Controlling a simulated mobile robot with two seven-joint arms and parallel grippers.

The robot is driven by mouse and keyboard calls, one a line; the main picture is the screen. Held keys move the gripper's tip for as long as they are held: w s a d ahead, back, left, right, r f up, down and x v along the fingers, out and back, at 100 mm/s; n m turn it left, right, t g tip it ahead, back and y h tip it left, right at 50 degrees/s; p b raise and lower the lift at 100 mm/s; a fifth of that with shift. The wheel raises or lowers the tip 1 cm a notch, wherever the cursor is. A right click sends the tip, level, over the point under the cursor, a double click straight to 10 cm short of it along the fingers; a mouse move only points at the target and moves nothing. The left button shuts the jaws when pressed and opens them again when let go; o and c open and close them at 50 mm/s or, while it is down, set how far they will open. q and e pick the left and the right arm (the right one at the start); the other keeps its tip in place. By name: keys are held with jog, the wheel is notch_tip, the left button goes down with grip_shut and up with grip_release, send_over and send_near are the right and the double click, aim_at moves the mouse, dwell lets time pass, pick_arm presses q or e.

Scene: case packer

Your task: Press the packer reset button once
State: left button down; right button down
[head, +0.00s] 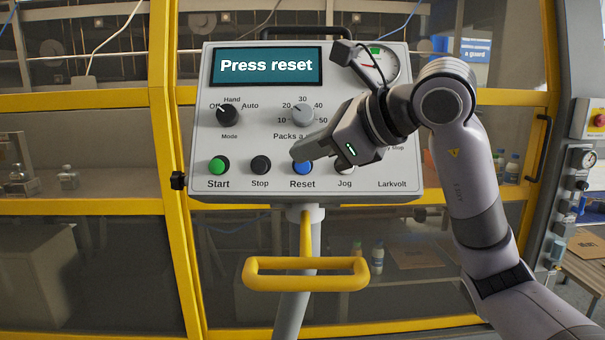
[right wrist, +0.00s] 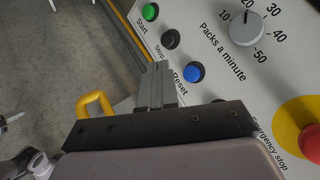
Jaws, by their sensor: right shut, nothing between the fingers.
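The packer's control panel (head: 232,140) faces me, and its screen (head: 266,66) reads "Press reset". The blue reset button (head: 304,169) sits in the bottom row above the label "Reset", and it also shows in the right wrist view (right wrist: 194,72). My right gripper (head: 301,152) is shut and empty, with its fingertips overlapping the upper part of the blue button in the head view. In the right wrist view the fingertips (right wrist: 158,70) appear left of the button, with a gap in the picture. I cannot tell whether they touch the panel.
The green start button (head: 219,165) and black stop button (head: 261,165) lie left of reset. The jog button (head: 344,166) is to its right. A red emergency stop (right wrist: 311,143) shows large in the right wrist view. A yellow handle (head: 306,284) juts out below the panel.

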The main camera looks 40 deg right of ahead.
aim_at(303, 167)
jog(key=shift+w+d+f+b, duration=0.3)
jog(key=shift+w+d+f, duration=0.35)
jog(key=shift+w, duration=0.25)
jog(key=shift+w+d+f+b, duration=0.3)
jog(key=shift+w+d+f, duration=0.3)
jog(key=shift+w, duration=0.25)
dwell(0.8)
jog(key=shift+w+d+f, duration=0.2)
jog(key=shift+w, duration=0.1)
jog(key=shift+w+d+f, duration=0.2)
jog(key=shift+w, duration=0.05)
dwell(0.7)
jog(key=shift+s+a+r, duration=0.1)
dwell(0.4)
jog(key=shift+s+a+r, duration=0.3)
jog(key=shift+s, duration=0.15)
